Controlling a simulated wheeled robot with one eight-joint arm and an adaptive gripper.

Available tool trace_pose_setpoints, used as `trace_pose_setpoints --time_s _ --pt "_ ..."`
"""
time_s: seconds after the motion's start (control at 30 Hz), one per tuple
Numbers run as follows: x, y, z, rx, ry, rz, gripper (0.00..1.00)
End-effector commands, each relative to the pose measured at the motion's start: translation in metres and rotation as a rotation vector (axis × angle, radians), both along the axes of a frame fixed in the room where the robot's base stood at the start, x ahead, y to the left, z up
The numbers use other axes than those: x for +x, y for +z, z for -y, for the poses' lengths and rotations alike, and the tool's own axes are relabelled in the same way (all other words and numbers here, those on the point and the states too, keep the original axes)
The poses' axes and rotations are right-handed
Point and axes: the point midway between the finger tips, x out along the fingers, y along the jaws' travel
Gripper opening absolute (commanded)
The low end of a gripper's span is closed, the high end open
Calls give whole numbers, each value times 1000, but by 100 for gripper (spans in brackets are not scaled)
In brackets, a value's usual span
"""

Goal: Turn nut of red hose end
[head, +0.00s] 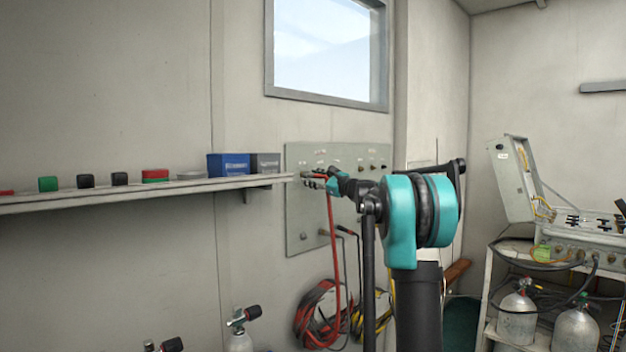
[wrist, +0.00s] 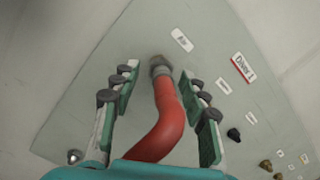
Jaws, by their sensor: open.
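The red hose (wrist: 168,115) runs up between my gripper's fingers in the wrist view and ends in a grey metal nut (wrist: 160,70) against the panel (wrist: 110,45). My gripper (wrist: 158,77) is open, with one finger on each side of the hose end and a visible gap to each side. In the head view my gripper (head: 318,181) is at the left part of the grey wall panel (head: 297,220). The red hose (head: 334,240) hangs down from it there. The nut is too small to make out in the head view.
A shelf (head: 120,192) with a blue box (head: 228,165) and small coloured items ends just left of the panel. Coiled hoses (head: 318,318) hang below it. Panel knobs (wrist: 234,134) lie right of my fingers. A cart with cylinders (head: 517,315) stands at right.

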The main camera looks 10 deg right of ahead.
Motion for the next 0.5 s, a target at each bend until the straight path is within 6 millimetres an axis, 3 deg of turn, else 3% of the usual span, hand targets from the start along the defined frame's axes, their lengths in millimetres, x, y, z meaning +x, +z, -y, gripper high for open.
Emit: trace_pose_setpoints --time_s 0.17,0.5 --pt "-11 -2 9 0 -2 0 44" --pt "-63 -10 51 0 -3 1 44"
